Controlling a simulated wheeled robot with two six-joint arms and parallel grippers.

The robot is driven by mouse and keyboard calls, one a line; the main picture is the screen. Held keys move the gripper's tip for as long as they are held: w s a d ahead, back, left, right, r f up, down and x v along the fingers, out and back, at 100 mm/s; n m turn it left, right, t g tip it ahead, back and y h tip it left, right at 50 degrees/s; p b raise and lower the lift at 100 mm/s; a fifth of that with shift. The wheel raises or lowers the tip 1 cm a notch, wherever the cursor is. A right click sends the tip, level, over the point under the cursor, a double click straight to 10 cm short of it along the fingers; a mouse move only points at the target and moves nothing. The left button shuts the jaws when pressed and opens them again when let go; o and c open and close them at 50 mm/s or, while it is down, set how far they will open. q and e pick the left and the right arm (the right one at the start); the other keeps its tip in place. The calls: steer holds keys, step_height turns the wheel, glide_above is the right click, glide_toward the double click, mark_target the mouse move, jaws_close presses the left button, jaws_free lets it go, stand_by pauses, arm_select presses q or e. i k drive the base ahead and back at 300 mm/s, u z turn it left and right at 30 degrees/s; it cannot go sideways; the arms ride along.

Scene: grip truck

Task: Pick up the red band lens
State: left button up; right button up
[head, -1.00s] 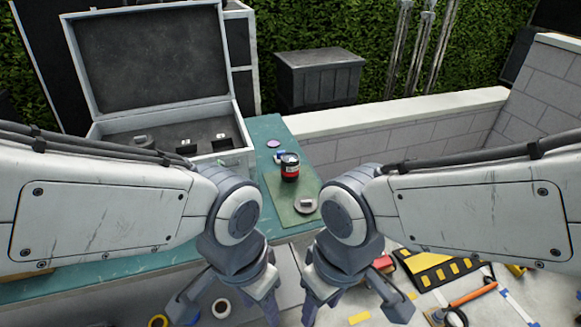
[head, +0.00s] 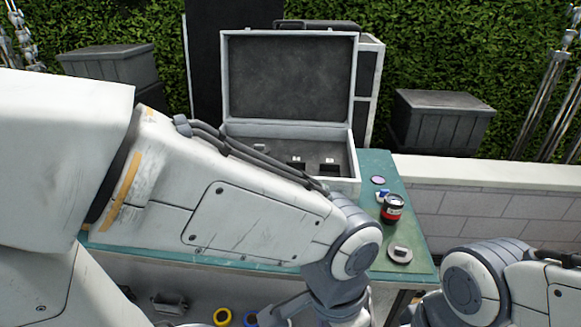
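The red band lens (head: 392,209), a black cylinder with a red band, stands upright on the teal table (head: 421,238) near its right end, right of the open case. My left arm reaches across from the left. Its wrist is in front of and below the lens, and only part of the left gripper (head: 285,312) shows at the bottom edge, apart from the lens; its fingertips are cut off. My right arm is at the lower right, and its gripper is below the picture. Nothing touches the lens from my side.
An open case (head: 354,170) with a dark foam interior stands left of the lens. A small blue and white item (head: 381,196) and a purple disc (head: 378,180) lie behind the lens, and a pale round disc (head: 400,254) lies in front. A low block wall (head: 465,197) runs at the right.

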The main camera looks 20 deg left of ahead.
mark_target(393, 203)
steer(key=z, duration=0.4)
steer(key=i, duration=1.15)
steer(key=u, duration=0.25)
